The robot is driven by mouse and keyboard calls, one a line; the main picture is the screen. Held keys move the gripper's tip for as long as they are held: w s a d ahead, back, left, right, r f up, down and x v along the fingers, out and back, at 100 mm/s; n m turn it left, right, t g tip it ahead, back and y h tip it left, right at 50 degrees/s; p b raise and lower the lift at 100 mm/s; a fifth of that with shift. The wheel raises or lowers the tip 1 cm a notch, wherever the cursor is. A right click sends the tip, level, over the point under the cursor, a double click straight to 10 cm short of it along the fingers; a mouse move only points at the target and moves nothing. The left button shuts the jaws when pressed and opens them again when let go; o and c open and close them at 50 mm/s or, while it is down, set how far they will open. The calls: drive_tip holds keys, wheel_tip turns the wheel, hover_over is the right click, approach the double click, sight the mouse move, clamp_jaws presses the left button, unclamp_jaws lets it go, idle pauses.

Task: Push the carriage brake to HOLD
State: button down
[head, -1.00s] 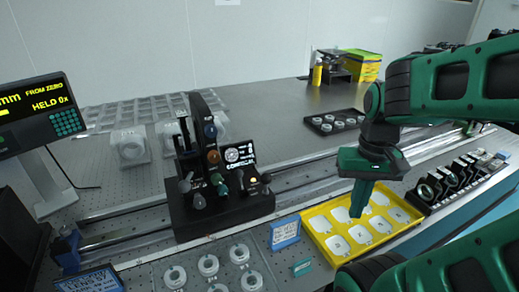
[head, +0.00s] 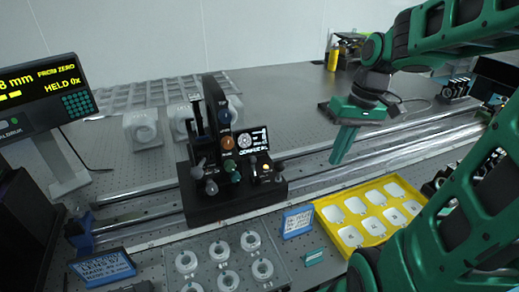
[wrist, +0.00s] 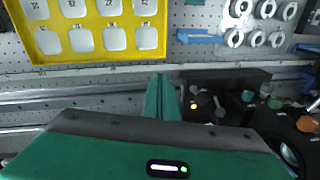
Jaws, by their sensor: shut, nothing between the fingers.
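The black carriage (head: 235,196) sits on the twin rails left of centre in the head view. It bears an upright plate with blue and orange knobs, a small dark display (head: 252,142) and several small levers and knobs along its front. I cannot tell which of these is the brake, nor read a HOLD mark. My gripper (head: 342,155) is green, shut and empty, above the rails to the right of the carriage and apart from it. In the wrist view the shut fingers (wrist: 160,95) point toward the rails, with the carriage's dark knobs (wrist: 248,96) to their right.
A yellow tray (head: 352,236) of white pieces lies in front of the rails, and it also shows in the wrist view (wrist: 95,51). A blue label stand (head: 297,222) and a tray of white rings (head: 282,277) are near the carriage. A readout monitor (head: 30,88) stands at left.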

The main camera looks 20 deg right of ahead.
sight(253, 166)
drive_tip(key=w+a+r+n+y, duration=0.1)
drive_tip(key=w+a+n+y, duration=0.1)
drive_tip(key=w+n, duration=0.3)
drive_tip(key=w+a+r+n+y, duration=0.1)
drive_tip(key=w+n, duration=0.4)
drive_tip(key=w, duration=0.7)
drive_tip(key=a+y, duration=0.1)
drive_tip(key=y, duration=0.1)
drive_tip(key=shift+w+a+y, duration=0.15)
drive_tip(key=shift+a+y, duration=0.15)
drive_tip(key=shift+a, duration=0.1)
drive_tip(key=shift+a, duration=0.1)
drive_tip(key=x, duration=1)
drive_tip(key=shift+s+a, duration=0.15)
drive_tip(key=shift+s, duration=0.15)
drive_tip(key=shift+s+a+r, duration=0.2)
drive_tip(key=shift+s+a, duration=0.55)
drive_tip(key=shift+a, duration=0.15)
drive_tip(key=shift+s+a, duration=0.3)
drive_tip(key=shift+a, duration=0.2)
